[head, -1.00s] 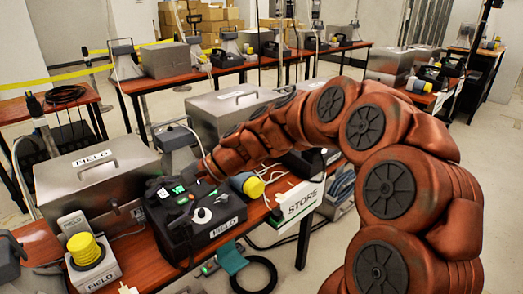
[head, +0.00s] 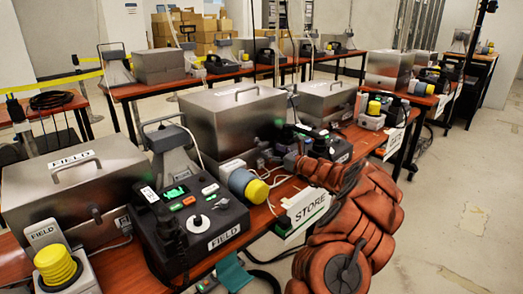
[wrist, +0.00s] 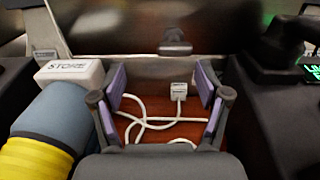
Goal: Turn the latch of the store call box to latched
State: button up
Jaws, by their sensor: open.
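A brushed-metal box (head: 237,118) with a top handle stands behind my gripper (head: 268,155), beside the STORE beacon. In the wrist view, the box's front (wrist: 120,40) fills the top, and a small dark latch (wrist: 175,43) sits on it near the centre. I cannot tell whether the latch is latched. A white cable with a plug (wrist: 180,90) lies on the table beyond and between the fingers.
The STORE beacon, blue-grey with a yellow cap (wrist: 40,145), is close on the left; its white base (wrist: 70,72) is labelled STORE. A black phone unit (wrist: 285,60) with a green screen is close on the right. The FIELD phone unit (head: 190,225) is at front left.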

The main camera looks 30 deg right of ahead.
aim_at(265, 146)
jog(key=shift+m+h, duration=0.3)
jog(key=w, duration=0.6)
jog(key=shift+d+f, duration=0.25)
jog(key=shift+f, duration=0.15)
jog(key=shift+w+a, duration=0.25)
jog(key=shift+w, duration=0.45)
jog(key=c, duration=1.2)
